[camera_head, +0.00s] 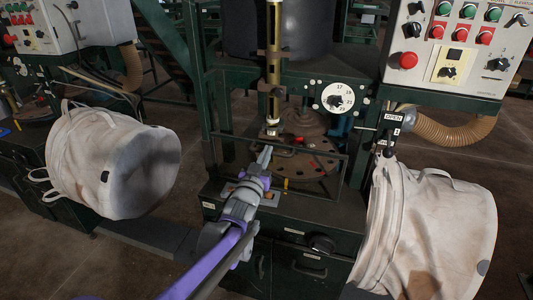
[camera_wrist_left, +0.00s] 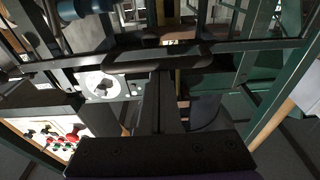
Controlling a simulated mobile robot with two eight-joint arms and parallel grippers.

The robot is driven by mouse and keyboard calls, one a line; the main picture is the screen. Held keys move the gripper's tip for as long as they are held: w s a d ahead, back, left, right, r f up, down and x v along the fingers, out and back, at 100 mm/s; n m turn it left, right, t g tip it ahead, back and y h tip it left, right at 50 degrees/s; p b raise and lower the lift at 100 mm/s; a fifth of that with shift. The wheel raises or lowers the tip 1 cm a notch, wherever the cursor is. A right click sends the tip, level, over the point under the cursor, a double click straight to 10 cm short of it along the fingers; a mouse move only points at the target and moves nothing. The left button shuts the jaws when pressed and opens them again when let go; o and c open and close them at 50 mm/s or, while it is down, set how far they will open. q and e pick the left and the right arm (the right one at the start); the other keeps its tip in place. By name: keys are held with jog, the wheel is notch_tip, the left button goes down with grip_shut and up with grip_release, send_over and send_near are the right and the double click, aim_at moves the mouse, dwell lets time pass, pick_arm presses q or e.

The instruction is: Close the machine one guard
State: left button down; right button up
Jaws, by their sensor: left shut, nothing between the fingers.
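The machine guard (camera_head: 342,172) is a dark thin-barred frame low across the front of the middle green machine, before the round drilled plate (camera_head: 300,168). Its bar with a dark loop handle (camera_wrist_left: 160,57) crosses the left wrist view. My left gripper (camera_head: 264,157) is shut and empty, its fingertips close to the handle's left end in the head view. In the left wrist view my left gripper's fingers (camera_wrist_left: 160,85) point at the handle from below it; whether they touch is unclear. The guard's exact opening angle cannot be told. My right gripper is not in view.
A control panel (camera_head: 455,45) with buttons is at the upper right, a white dial (camera_head: 337,97) beside the brass column (camera_head: 274,60). Drawers (camera_head: 300,262) are below the guard.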

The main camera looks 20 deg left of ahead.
pick_arm(q)
jog(key=s+d+f+g+p, duration=0.1)
jog(key=s+f+g+p, duration=0.2)
jog(key=s, duration=1.6)
jog(key=s+d+f+g+p, duration=0.2)
jog(key=s+g+p, duration=0.9)
jog(key=s, duration=0.8)
jog(key=shift+s+f, duration=0.35)
jog(key=shift+f, duration=0.25)
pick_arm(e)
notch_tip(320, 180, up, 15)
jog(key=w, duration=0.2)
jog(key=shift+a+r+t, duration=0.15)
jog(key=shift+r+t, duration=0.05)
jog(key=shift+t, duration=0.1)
